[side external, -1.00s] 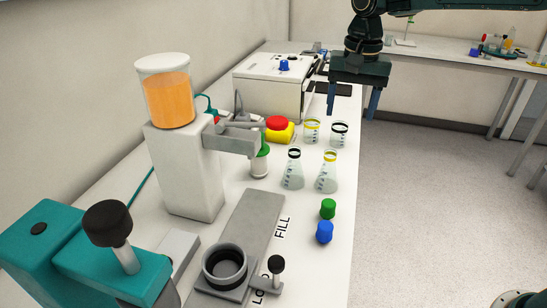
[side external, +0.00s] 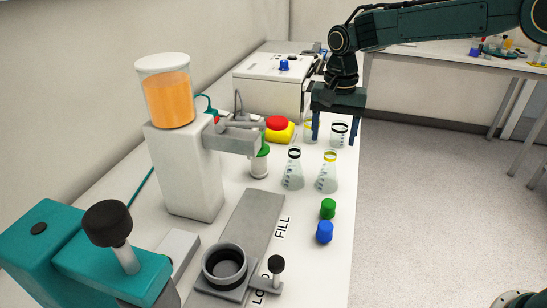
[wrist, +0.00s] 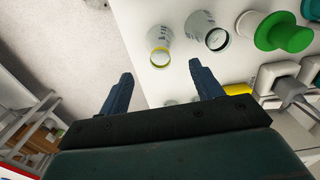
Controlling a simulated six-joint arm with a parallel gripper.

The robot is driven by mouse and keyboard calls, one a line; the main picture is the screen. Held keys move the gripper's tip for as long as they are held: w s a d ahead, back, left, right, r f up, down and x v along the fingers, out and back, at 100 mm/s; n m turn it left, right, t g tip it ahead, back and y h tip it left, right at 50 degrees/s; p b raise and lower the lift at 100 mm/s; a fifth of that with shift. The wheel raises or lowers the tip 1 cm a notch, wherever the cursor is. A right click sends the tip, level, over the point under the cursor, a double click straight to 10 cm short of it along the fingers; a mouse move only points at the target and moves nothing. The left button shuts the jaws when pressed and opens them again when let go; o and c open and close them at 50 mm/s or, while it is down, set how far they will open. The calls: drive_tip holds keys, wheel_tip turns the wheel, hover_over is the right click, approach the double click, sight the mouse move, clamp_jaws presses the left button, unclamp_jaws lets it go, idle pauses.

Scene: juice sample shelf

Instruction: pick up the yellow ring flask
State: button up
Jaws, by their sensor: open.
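The yellow ring flask (side external: 327,174) is a clear conical flask with a yellow band at its neck, upright near the counter's right edge. In the wrist view it (wrist: 159,46) shows just beyond the fingertips, roughly in line with the gap. My gripper (side external: 334,141) is open and empty. In the side view it is behind and above this flask, over the two beakers, with its fingers pointing down. A similar flask with a black ring (side external: 293,172) stands to the left; it also shows in the wrist view (wrist: 207,36).
A yellow-ringed beaker (side external: 309,134) and a dark-ringed beaker (side external: 339,136) stand behind the flasks, partly hidden by my gripper. Green (side external: 328,208) and blue (side external: 325,232) caps lie in front. A red button on a yellow box (side external: 278,127) and the filling machine (side external: 187,170) stand left.

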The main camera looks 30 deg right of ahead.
sight(329, 162)
drive_tip(key=shift+f, duration=1.85)
drive_tip(key=shift+f, duration=2.6)
drive_tip(key=c, duration=1.1)
